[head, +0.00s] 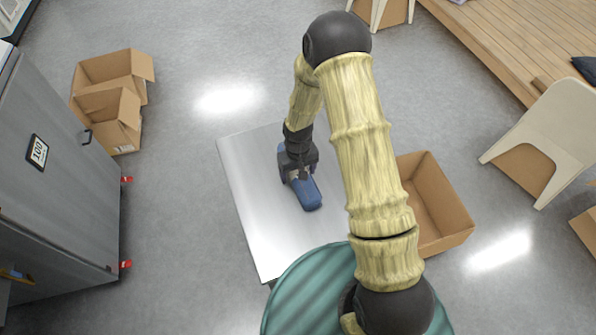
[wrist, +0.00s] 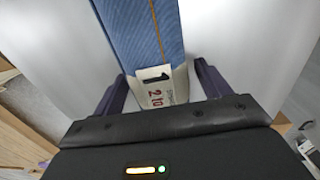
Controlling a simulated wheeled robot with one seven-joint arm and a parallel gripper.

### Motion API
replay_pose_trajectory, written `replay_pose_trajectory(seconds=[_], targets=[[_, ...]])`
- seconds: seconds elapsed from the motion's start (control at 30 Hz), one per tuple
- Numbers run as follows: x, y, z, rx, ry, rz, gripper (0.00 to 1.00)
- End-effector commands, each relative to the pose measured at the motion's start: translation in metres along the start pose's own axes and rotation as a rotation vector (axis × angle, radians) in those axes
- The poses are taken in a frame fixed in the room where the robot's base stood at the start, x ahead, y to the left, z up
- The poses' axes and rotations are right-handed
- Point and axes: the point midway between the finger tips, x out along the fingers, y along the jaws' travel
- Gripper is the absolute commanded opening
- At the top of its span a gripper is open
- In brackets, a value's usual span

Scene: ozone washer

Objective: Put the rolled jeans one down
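The rolled jeans (head: 308,194) are a blue denim roll on the grey metal table (head: 245,185). In the wrist view the roll (wrist: 145,35) runs away from my gripper, with a tan seam and a pale tag (wrist: 155,88) with printed numbers at its near end. My gripper (head: 298,172) is low over the table at the upper end of the roll. In the wrist view its two dark fingers (wrist: 160,75) stand apart on either side of the roll, with narrow gaps showing beside the tag. The roll's underside is hidden.
An open cardboard box (head: 437,200) stands right of the table, partly behind my arm. A green striped round surface (head: 305,290) is at the front. A grey cabinet (head: 50,190) and cardboard boxes (head: 110,95) are left. The table's left part is clear.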

Motion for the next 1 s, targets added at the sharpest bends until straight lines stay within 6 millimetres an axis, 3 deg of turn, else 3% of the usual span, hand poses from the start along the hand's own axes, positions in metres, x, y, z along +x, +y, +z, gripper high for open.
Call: replay_pose_trajectory(seconds=[0.47, 1.0], targets=[[-0.011, 0.0, -0.001, 0.0, 0.002, 0.0, 0.76], [-0.097, 0.001, -0.001, 0.001, 0.005, 0.001, 0.76]])
